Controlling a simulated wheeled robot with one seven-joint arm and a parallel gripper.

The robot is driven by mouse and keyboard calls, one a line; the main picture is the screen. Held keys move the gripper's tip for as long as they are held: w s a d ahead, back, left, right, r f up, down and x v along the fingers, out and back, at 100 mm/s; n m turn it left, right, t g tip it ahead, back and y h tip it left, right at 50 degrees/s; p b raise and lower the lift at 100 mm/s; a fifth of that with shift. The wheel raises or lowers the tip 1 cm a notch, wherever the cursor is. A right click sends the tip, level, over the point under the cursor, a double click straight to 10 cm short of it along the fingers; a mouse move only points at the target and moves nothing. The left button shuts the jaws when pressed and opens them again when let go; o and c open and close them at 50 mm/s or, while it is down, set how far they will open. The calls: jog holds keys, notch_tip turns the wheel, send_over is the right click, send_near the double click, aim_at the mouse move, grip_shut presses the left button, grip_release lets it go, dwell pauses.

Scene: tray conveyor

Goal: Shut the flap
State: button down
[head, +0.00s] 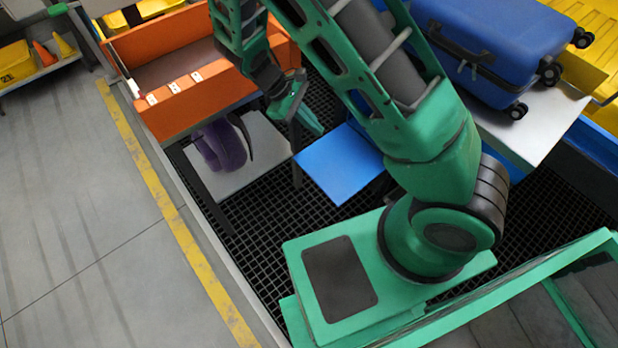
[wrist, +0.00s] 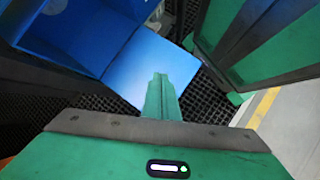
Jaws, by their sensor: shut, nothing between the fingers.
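The flap (head: 340,165) is a flat blue panel that sticks out level over the dark grating, open. In the wrist view the flap (wrist: 140,62) extends from the blue box (wrist: 70,35), whose inside is dark. In the head view my arm hides most of that box. My gripper (head: 314,124) is shut and empty, its fingers beside the flap's far left edge. In the wrist view the shut fingers (wrist: 160,80) overlap the flap's outer part. I cannot tell whether they touch it.
A grey panel (head: 262,140) with a purple bag (head: 220,145) lies left of the flap, by an orange box (head: 205,95). A blue suitcase (head: 500,45) rests on a pale surface (head: 545,115) at the right. Grey floor with a yellow line (head: 165,190) is clear at left.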

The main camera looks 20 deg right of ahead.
jog(key=s+a+f+n+t+h, duration=0.2)
jog(key=a+f+n+t+h, duration=0.25)
jog(key=f, duration=0.85)
jog(key=s+a+f+n+t+h, duration=0.1)
jog(key=a+f+n+t, duration=0.2)
jog(key=a+f+n, duration=0.75)
jog(key=w+d+f+m, duration=0.25)
jog(key=d+f, duration=0.55)
jog(key=d, duration=0.5)
jog(key=shift+w+d+r+n+g, duration=0.1)
jog(key=shift+d+r+n+g, duration=0.05)
jog(key=shift+r, duration=0.85)
jog(key=shift+w+d+r+n+g, duration=0.1)
jog(key=shift+d+r, duration=0.05)
jog(key=shift+r, duration=0.8)
jog(key=shift+r, duration=0.15)
